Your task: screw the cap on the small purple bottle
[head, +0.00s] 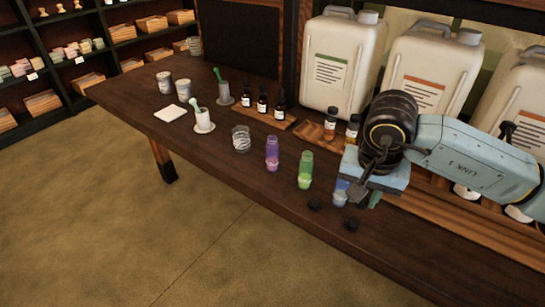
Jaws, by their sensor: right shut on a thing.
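The small purple bottle (272,153) stands upright on the dark wooden table, with no dark cap visible on its top. A green bottle (305,170) stands to its right. A blue bottle (340,190) is partly hidden by my right gripper. Two small black caps lie near the table's front edge, one cap (314,205) in front of the green bottle and another cap (352,224) farther right. My right gripper (362,192) is low over the table beside the blue bottle, right of the purple one. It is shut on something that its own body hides. My left gripper is not in view.
A ribbed glass jar (241,140) stands just left of the purple bottle. Dark dropper bottles (262,102) and amber bottles (331,124) stand on wooden trays behind. Large white jugs (340,65) line the back. The front-left tabletop is clear.

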